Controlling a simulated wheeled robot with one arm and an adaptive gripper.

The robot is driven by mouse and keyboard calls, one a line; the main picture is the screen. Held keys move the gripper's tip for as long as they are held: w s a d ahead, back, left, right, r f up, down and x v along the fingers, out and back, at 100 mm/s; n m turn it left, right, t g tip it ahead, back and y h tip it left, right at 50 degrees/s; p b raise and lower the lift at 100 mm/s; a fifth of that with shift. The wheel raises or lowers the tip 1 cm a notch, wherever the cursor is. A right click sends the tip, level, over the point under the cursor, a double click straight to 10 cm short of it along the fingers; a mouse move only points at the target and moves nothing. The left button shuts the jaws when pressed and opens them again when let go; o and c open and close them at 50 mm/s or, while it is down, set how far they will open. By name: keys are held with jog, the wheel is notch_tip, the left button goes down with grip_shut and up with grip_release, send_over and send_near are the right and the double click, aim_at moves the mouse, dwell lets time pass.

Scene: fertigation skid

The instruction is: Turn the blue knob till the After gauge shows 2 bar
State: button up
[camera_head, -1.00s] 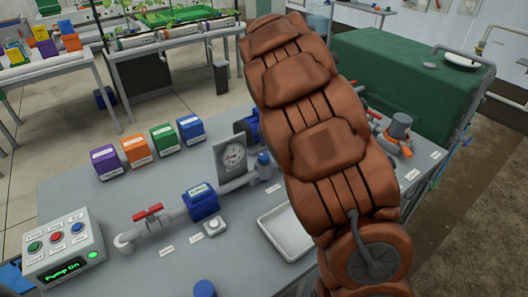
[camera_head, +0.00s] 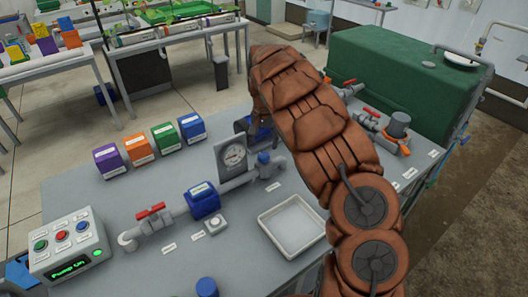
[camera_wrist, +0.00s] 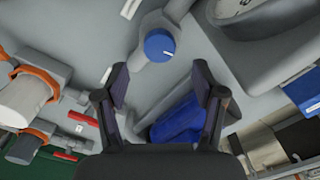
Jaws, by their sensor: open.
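The blue knob (camera_head: 263,158) sits on the grey pipe just right of the dial gauge (camera_head: 235,155) in the head view. In the wrist view the round blue knob (camera_wrist: 159,44) with a white mark lies beyond my fingertips, on a grey pipe fitting. My gripper (camera_wrist: 160,78) is open and empty, its two dark fingers spread apart with the knob ahead of the gap, not touching it. Part of the gauge (camera_wrist: 238,8) shows at the top right of the wrist view. I cannot read its needle or label.
A blue inline body (camera_head: 203,200) and a red-handled valve (camera_head: 150,212) are on the same pipe. A white tray (camera_head: 264,220) lies in front. Coloured boxes (camera_head: 138,149) stand behind at left, and a button box (camera_head: 68,248) at front left. Red-handled valves (camera_head: 372,112) are at right.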

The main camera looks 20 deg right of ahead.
aim_at(263, 155)
notch_tip(263, 155, down, 6)
jog(key=shift+r+p, duration=0.15)
jog(key=shift+p, duration=0.75)
jog(key=c, duration=1.1)
